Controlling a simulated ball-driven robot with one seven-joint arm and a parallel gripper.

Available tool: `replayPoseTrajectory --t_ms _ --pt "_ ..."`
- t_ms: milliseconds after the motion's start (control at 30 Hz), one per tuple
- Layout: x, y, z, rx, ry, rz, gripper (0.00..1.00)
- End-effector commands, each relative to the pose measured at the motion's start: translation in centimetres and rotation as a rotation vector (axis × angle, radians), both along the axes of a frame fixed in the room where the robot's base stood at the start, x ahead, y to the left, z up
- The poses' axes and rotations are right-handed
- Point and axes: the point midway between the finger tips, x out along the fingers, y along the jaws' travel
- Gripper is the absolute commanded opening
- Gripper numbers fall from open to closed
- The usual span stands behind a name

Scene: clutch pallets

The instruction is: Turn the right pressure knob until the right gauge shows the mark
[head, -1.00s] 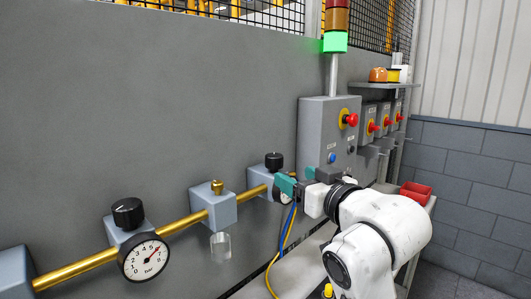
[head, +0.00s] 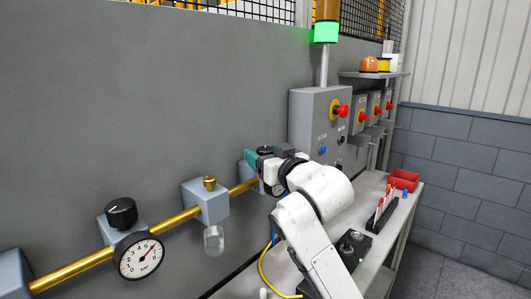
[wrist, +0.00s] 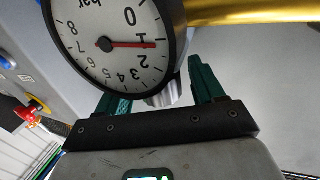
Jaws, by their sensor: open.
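The right gauge (wrist: 105,42) fills the upper left of the wrist view, upside down, with its red needle close to the 1. No separate mark on its dial is clear to me. My gripper (wrist: 160,92) is open, its teal fingers apart below the gauge. A grey ribbed cylinder (wrist: 165,95) shows between them, partly hidden by the gauge; I cannot tell whether it is the knob. In the head view my gripper (head: 256,160) is at the right regulator block (head: 247,168); it hides the right knob, and my arm hides most of the right gauge.
A brass pipe (head: 85,262) runs along the grey wall. The left black knob (head: 121,211) and left gauge (head: 140,257) are on it, then a block with a brass cap (head: 209,184) and clear bowl. A control box (head: 318,120) and a bench with a red bin (head: 404,179) are at right.

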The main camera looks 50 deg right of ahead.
Motion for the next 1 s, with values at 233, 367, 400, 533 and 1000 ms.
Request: replayPoseTrajectory --t_ms 233,367,400,533,1000 --pt "0.05 -0.01 0.00 0.000 0.000 0.000 0.68" --pt "0.04 -0.02 0.00 0.000 0.000 0.000 0.55" --pt "0.04 -0.02 0.00 0.000 0.000 0.000 0.52" --pt "0.04 -0.02 0.00 0.000 0.000 0.000 0.39" --pt "-0.01 -0.09 0.01 0.001 0.000 0.020 0.19"
